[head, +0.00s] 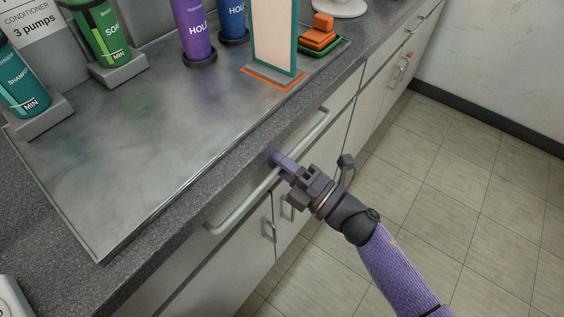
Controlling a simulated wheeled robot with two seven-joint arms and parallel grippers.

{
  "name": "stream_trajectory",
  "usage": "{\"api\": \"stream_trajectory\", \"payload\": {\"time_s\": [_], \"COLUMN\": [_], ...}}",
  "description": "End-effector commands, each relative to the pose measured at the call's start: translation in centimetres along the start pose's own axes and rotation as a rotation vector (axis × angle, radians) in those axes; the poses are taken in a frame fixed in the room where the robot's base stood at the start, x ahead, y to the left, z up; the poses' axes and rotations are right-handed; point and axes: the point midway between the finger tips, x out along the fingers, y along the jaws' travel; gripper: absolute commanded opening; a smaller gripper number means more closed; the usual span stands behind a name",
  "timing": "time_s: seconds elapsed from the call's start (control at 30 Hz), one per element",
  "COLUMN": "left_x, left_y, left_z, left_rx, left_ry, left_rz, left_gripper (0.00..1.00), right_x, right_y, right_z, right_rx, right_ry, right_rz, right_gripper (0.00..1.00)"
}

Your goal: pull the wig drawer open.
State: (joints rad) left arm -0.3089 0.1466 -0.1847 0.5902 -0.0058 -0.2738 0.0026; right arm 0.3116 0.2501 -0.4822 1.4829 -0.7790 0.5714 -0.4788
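A drawer front (300,128) with a long pale bar handle (240,215) sits just under the counter's front edge. No label shows on it, so I cannot tell by marking that it is the wig drawer. It looks flush with the cabinet, with no opening visible. My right gripper (281,162) is at the middle of the bar, its purple fingers reaching across it toward the drawer front. The fingers overlap, and I cannot tell whether they are closed on the bar. My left gripper is not in view.
A dark counter (150,245) with a metal sheet (120,150) holds a green bottle (102,35), a purple bottle (194,30), a teal-framed panel (274,35) and orange blocks (318,38). Cabinet doors with handles (268,230) lie below. Tiled floor (480,190) is clear at right.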

Motion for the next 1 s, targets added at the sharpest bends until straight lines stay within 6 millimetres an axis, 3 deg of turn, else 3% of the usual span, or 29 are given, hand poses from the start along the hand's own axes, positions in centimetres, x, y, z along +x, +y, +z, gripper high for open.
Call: {"api": "stream_trajectory", "payload": {"time_s": [0.03, 0.1, 1.0], "left_x": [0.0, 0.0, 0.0], "left_y": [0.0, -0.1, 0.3], "left_z": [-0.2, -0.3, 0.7], "left_rx": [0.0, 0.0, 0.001], "left_ry": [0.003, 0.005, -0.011], "left_rz": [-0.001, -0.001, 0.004], "left_gripper": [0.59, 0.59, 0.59], "right_x": [0.0, 0.0, -0.1], "right_y": [0.0, 0.0, 0.0], "right_z": [0.0, 0.0, 0.0], "right_rx": [0.0, 0.001, 0.001], "right_ry": [0.0, 0.0, -0.001], "right_rz": [0.0, 0.0, -0.001], "right_gripper": [0.12, 0.0, 0.0]}}
